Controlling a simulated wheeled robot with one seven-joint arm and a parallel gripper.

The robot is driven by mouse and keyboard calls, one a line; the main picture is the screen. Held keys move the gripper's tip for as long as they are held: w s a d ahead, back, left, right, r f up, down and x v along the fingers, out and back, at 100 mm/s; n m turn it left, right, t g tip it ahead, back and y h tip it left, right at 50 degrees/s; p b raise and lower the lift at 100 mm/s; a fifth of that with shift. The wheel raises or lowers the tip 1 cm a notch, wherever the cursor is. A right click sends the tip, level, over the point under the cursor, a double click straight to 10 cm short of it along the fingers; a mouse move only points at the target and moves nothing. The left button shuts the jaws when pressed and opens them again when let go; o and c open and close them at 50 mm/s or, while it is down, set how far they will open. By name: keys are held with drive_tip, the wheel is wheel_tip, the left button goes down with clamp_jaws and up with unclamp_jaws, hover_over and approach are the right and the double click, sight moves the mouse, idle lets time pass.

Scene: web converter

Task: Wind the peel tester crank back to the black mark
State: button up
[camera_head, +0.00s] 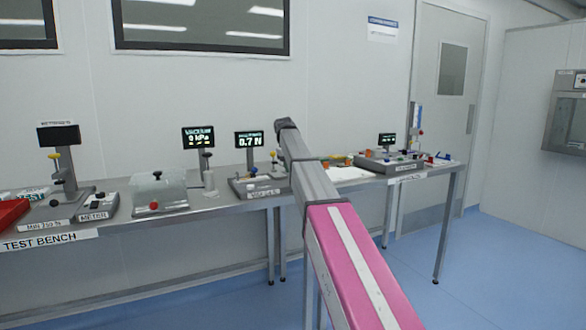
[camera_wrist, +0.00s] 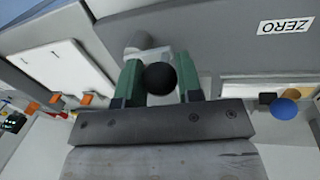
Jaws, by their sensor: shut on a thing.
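In the wrist view, my gripper (camera_wrist: 160,82) has its two green fingers on either side of a round black knob (camera_wrist: 159,78), closed on it. I take this knob to be the crank's handle. A pale grey round part (camera_wrist: 142,42) shows behind the knob, next to a grey housing (camera_wrist: 215,45) with a ZERO label (camera_wrist: 286,26). In the head view, the unit I take for the peel tester (camera_head: 244,186) stands on the bench under a display (camera_head: 249,140) reading 0.7 N. My arm hides the gripper and knob there. I cannot make out the black mark.
The long test bench (camera_head: 130,232) runs along the wall. A clear-lidded box (camera_head: 159,190) and a display reading 0 kPa (camera_head: 199,137) stand left of the tester. A white sheet (camera_head: 350,174) and another instrument (camera_head: 385,165) lie to the right. The blue floor at right is clear.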

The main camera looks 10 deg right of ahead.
drive_tip(key=shift+w+a+m, duration=0.1)
drive_tip(key=shift+w+m, duration=0.15)
drive_tip(key=shift+m, duration=0.35)
drive_tip(key=o, duration=0.9)
drive_tip(key=shift+r, duration=0.1)
